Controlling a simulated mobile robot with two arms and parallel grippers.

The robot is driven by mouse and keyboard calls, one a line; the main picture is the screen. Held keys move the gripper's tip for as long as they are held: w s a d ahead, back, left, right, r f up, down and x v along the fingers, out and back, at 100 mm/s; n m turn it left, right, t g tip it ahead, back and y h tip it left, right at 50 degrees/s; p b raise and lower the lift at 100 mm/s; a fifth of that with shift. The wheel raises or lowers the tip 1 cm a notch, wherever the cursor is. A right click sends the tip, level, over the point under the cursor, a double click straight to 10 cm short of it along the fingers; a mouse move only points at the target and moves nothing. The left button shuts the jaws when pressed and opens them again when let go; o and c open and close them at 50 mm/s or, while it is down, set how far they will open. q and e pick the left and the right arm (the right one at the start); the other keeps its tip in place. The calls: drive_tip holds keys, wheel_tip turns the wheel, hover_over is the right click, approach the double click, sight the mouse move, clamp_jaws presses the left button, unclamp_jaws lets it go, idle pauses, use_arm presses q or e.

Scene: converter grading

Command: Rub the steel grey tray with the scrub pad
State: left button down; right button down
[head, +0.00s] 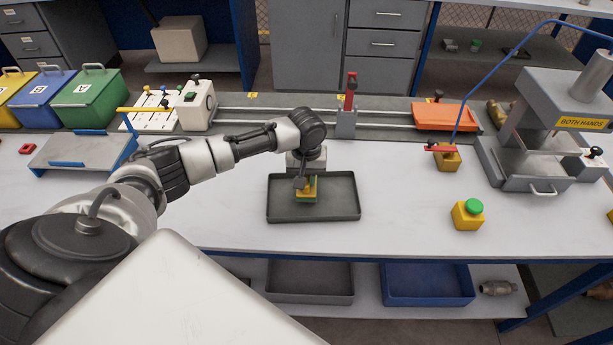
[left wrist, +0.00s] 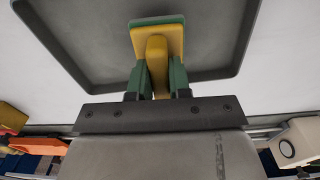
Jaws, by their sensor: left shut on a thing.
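The steel grey tray (head: 340,204) lies on the white bench top in the middle of the head view. It also fills much of the left wrist view (left wrist: 80,60). My left gripper (head: 304,186) is above the tray's left half. It is shut on the yellow handle of the scrub pad (head: 311,193), which has a green underside. In the left wrist view, the pad (left wrist: 157,42) sits over the tray floor between the gripper's fingers (left wrist: 157,82). I cannot tell whether the pad touches the floor. My right gripper is not in view.
A yellow box with a green button (head: 467,213) stands right of the tray. A press (head: 545,130) stands at the far right. A rail with an orange carriage (head: 445,116) runs behind the tray. Lidded bins (head: 88,100) and a grey sloped stand (head: 85,152) are at left.

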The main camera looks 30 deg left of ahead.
use_arm(q)
drive_tip(key=shift+f, duration=1.05)
drive_tip(key=shift+r, duration=0.1)
drive_tip(key=shift+s+a+r+p, duration=0.2)
drive_tip(key=shift+s+a+p, duration=0.3)
drive_tip(key=shift+p, duration=0.2)
drive_tip(key=shift+s+a+p, duration=0.6)
drive_tip(key=shift+a+p, duration=0.25)
drive_tip(key=shift+a, duration=0.1)
drive_tip(key=shift+f+p, duration=0.2)
drive_tip(key=shift+p, duration=0.2)
drive_tip(key=shift+w+d+f, duration=0.15)
drive_tip(key=shift+w+d, duration=0.3)
drive_tip(key=shift+d, duration=0.35)
drive_tip(key=shift+w+d+f, duration=0.1)
drive_tip(key=shift+w+d, duration=0.35)
drive_tip(key=shift+d, duration=0.3)
wheel_tip(320, 180, up, 6)
drive_tip(key=p, duration=0.7)
drive_tip(key=shift+w+a, duration=0.1)
drive_tip(key=shift+w, duration=0.05)
